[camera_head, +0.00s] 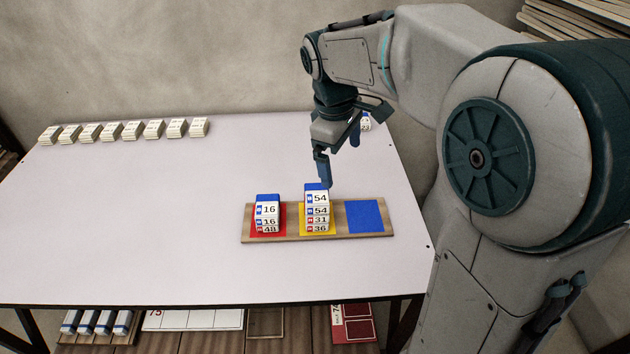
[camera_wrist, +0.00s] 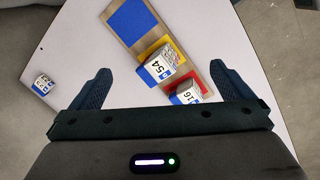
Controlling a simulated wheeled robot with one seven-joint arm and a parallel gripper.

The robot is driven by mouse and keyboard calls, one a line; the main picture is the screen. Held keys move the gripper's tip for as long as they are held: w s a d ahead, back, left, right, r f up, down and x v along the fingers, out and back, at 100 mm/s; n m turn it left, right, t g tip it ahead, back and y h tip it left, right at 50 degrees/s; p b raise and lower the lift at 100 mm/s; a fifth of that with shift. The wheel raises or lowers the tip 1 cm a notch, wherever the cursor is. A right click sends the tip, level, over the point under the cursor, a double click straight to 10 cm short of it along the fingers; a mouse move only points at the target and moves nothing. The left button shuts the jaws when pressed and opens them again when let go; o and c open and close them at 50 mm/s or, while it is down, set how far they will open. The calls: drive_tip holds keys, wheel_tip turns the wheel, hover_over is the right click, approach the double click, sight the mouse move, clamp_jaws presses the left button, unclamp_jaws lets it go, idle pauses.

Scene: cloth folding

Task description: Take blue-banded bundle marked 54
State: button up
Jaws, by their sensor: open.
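The blue-banded bundle marked 54 (camera_head: 317,198) tops the stack on the yellow square (camera_head: 304,231) of a wooden board; below it are another 54, then 31 and 36. It also shows in the wrist view (camera_wrist: 159,68). My gripper (camera_head: 340,166) is open and empty, hanging near and behind this stack in the head view. In the wrist view its fingers (camera_wrist: 146,76) are spread wide, with the top 54 bundle between their directions, nearer the right finger. Whether a fingertip touches the stack cannot be told.
A stack of 16, 16 and 48 (camera_head: 267,210) stands left on the red square. The blue square (camera_head: 365,215) is empty. Another bundle (camera_head: 365,123) stands behind my gripper. A row of bundles (camera_head: 122,131) lines the table's back left. The table (camera_head: 150,220) is otherwise clear.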

drive_tip(key=w+a+f+n+h+b, duration=0.1)
drive_tip(key=w+a+f+n+b, duration=0.1)
drive_tip(key=w+a+f+n, duration=0.5)
drive_tip(key=b, duration=0.2)
hover_over(316, 193)
drive_tip(key=a, duration=0.1)
drive_tip(key=shift+g+h, duration=0.3)
drive_tip(key=shift+g, duration=0.1)
wheel_tip(316, 193, down, 7)
drive_tip(key=shift+w+a+r, duration=0.1)
drive_tip(key=shift+a+r, duration=0.05)
drive_tip(key=shift+r, duration=0.05)
drive_tip(key=x, duration=0.5)
drive_tip(key=shift+a+f, duration=0.1)
drive_tip(key=shift+a, duration=0.05)
drive_tip(key=c, duration=0.9)
